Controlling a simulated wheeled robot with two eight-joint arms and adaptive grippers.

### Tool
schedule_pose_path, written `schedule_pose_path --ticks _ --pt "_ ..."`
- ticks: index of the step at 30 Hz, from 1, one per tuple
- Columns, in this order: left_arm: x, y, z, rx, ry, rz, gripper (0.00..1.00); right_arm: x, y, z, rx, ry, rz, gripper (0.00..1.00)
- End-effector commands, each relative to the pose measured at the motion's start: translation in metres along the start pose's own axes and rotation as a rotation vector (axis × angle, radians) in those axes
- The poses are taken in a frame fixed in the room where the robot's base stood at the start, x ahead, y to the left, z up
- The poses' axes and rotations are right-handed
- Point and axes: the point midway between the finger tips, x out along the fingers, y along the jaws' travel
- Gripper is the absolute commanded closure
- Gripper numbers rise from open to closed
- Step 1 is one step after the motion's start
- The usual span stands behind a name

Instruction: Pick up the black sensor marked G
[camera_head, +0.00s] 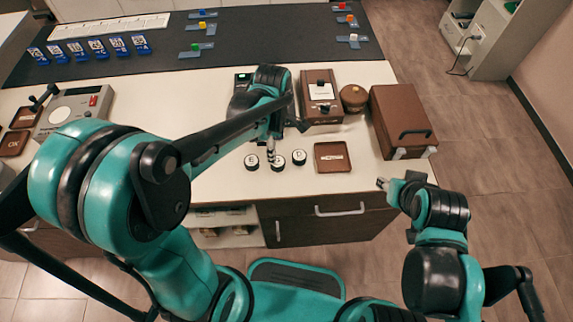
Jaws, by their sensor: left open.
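Three small black round sensors with white tops stand in a row near the front edge of the counter: a left one (252,162), a middle one (278,164) and a right one (299,157). Each top bears a dark letter, too small for me to tell surely which is G. My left gripper (272,150) is open, pointing down just behind and above the middle sensor; I cannot tell whether it touches it. My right gripper (384,184) is off the counter's front right, away from the sensors, its fingers too small to read.
A brown tray (333,169) lies right of the sensors. Behind it are a brown device (320,108), a round brown pot (353,98) and a brown case (402,121). A grey control unit (72,112) stands at left. Blue numbered cards (97,50) line the dark mat (262,35).

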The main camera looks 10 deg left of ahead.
Motion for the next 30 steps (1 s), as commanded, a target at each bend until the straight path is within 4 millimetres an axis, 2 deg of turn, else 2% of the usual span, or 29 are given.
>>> schedule_pose_path --ticks 11,19,27,30 --pt "0.038 0.002 0.001 -0.029 0.001 -0.01 0.34 0.014 0.0 0.01 0.0 0.0 0.0 0.6" --pt "0.078 0.003 0.0 -0.028 0.001 -0.009 0.34 0.033 0.0 0.024 0.0 0.0 0.0 0.6" --pt "0.081 0.002 0.0 -0.028 0.001 -0.009 0.34 0.032 0.0 0.023 0.0 0.0 0.0 0.6" --pt "0.081 0.002 0.0 -0.028 0.001 -0.009 0.6 0.032 0.0 0.023 0.0 0.0 0.0 0.6"
